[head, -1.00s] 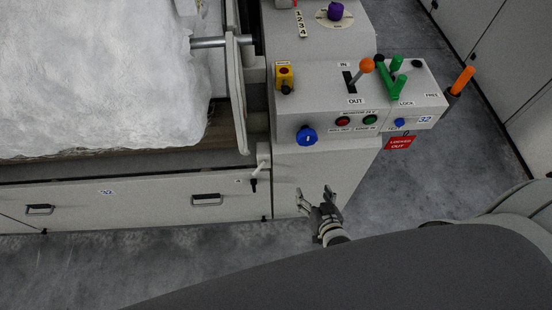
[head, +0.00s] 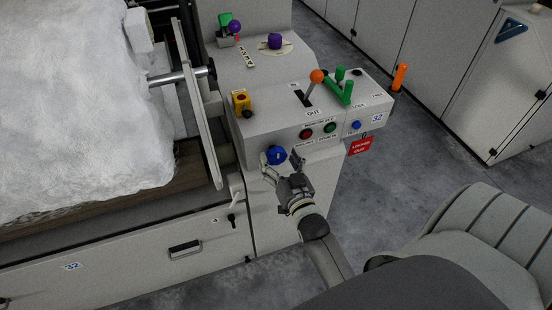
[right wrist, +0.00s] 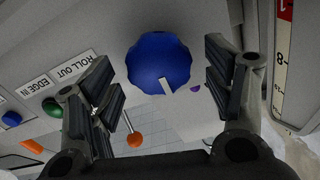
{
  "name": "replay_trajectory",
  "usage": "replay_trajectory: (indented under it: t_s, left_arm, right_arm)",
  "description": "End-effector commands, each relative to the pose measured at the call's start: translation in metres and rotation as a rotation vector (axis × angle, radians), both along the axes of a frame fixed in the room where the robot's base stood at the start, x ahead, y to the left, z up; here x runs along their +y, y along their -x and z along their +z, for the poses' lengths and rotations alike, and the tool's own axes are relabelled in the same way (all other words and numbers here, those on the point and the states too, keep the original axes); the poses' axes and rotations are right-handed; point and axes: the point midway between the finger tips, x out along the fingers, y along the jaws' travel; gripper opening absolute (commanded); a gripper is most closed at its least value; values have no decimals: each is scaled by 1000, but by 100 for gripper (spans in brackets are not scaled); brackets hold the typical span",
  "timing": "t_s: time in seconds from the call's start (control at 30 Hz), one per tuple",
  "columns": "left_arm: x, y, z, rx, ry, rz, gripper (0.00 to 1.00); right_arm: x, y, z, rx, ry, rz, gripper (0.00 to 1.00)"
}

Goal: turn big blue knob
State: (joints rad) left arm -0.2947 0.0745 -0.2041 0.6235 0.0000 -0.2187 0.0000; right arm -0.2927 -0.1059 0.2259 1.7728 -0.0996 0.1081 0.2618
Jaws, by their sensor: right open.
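The big blue knob (head: 275,155) sits on the front face of the grey control console (head: 240,140), low at its left. It has a white pointer mark. In the right wrist view the knob (right wrist: 158,62) shows ahead, between the finger pads and a little beyond them. My right gripper (head: 282,163) is open, its fingers just in front of the knob. In the right wrist view my right gripper (right wrist: 160,85) has a finger on each side of the knob, with gaps to both. My left gripper is not in view.
An orange-tipped lever (head: 317,76) and green handles (head: 340,92) stand on top. White fibre (head: 70,110) fills the left.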

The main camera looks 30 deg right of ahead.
Motion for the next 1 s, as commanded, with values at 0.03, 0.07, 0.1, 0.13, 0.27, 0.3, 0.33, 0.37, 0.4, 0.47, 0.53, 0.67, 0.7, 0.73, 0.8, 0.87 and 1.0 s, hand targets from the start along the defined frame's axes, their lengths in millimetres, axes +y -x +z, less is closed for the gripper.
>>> replay_trajectory:
  t_s: [0.03, 0.07, 0.1, 0.13, 0.27, 0.3, 0.33, 0.37, 0.4, 0.47, 0.53, 0.67, 0.7, 0.73, 0.8, 0.87, 1.0]
  left_arm:
    - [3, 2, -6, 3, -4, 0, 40]
    - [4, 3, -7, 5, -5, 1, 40]
    - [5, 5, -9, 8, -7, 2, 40]
    - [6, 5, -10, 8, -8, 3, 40]
    - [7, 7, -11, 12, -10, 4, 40]
    - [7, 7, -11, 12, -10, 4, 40]
    - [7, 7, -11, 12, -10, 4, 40]
    - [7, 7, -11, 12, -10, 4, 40]
    - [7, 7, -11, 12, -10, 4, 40]
    - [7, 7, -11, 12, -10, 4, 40]
    - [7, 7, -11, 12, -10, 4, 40]
    - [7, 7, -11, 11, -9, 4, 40]
    - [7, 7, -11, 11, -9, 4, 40]
    - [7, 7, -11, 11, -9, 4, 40]
    - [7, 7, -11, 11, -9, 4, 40]
    - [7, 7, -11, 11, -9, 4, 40]
    - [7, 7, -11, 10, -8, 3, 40]
  right_arm:
    - [-2, -7, -2, -3, 2, 0, 74]
    - [-3, -11, -2, -1, 1, 1, 74]
    - [-4, -14, -2, -1, 1, 1, 74]
    - [-4, -17, -2, -1, 1, 1, 74]
    - [-6, -23, -1, 1, 1, 0, 74]
    - [-6, -24, -1, 1, 1, 0, 74]
    - [-6, -24, -1, 1, 1, 0, 74]
    - [-6, -25, 0, 1, 1, 0, 74]
    - [-6, -25, 0, 2, 1, 0, 74]
    - [-6, -24, 0, 2, 1, 0, 74]
    - [-6, -24, 0, 2, 1, 0, 74]
    - [-6, -24, 0, 2, 1, 0, 58]
    - [-6, -24, 0, 2, 1, 0, 53]
    - [-6, -24, 0, 2, 1, 0, 50]
    - [-6, -24, 0, 2, 1, 0, 40]
    - [-6, -24, 0, 1, 1, 0, 33]
    - [-6, -24, 0, 3, 2, 0, 28]
